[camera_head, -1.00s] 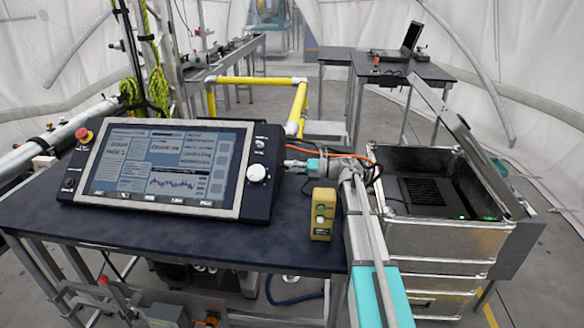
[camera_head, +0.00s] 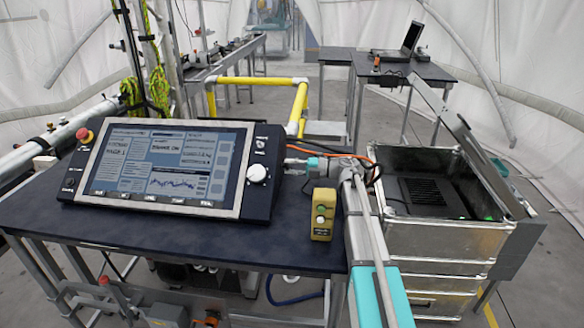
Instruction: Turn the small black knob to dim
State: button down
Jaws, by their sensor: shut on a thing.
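The console (camera_head: 262,200) stands tilted on the dark table, its grey-blue screen (camera_head: 165,163) lit with text and a purple graph. My gripper (camera_head: 287,161) reaches in from the right, low at the console's right edge, and is shut. Its fingertips are small here and hold something at that edge, which I take to be the small black knob; the knob itself is hidden by the fingers. A larger white knob (camera_head: 257,174) on the console's right panel is apart from the fingers. A dark round control (camera_head: 68,184) sits on the left panel.
A red button (camera_head: 84,135) is at the console's upper left. An open metal case (camera_head: 440,240) is at the right. A laptop (camera_head: 411,38) sits on a table behind.

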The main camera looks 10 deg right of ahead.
jog(key=shift+c, duration=2.1)
grip_release()
jog(key=v, duration=1.1)
jog(key=shift+s+d, duration=0.15)
jog(key=shift+d, duration=0.25)
jog(key=shift+r, duration=0.15)
